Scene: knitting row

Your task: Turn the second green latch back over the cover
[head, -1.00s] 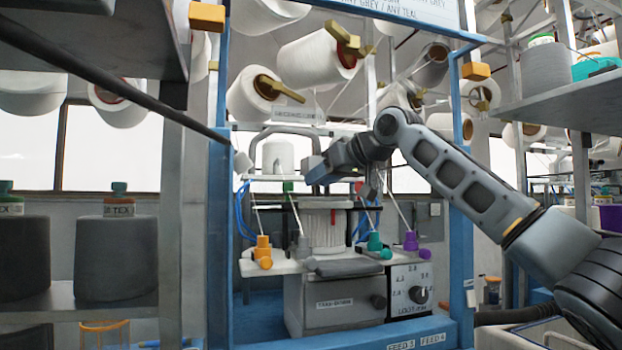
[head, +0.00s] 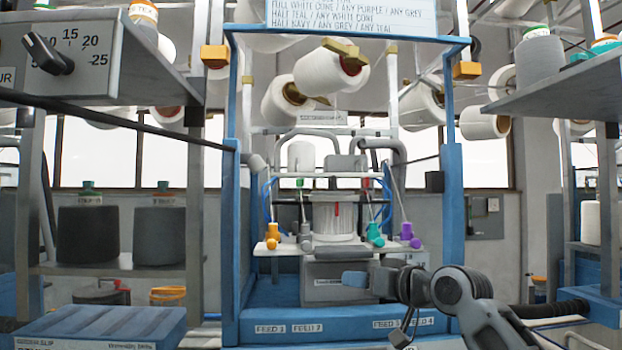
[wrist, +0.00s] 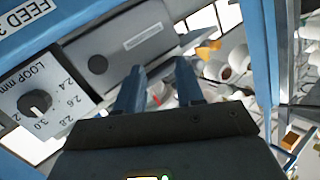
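My gripper (head: 356,279) is low in front of the knitting machine in the head view, with the arm folded behind it. In the wrist view its two blue-grey fingers (wrist: 160,82) stand apart with nothing held between them. A small green part (head: 299,183) stands upright above the machine's left side, near the bar. The ribbed white cylinder (head: 333,217) with a red mark stands in the middle of the machine. I cannot make out a second green latch or tell which part is the cover. The gripper is apart from these parts.
Orange (head: 272,236), grey, teal (head: 375,235) and purple (head: 407,235) feeders flank the cylinder. The grey machine box (head: 322,268) is partly behind my arm. Blue posts (head: 452,190) frame both sides. Shelves with cones stand left and right. A dial panel (wrist: 42,100) shows in the wrist view.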

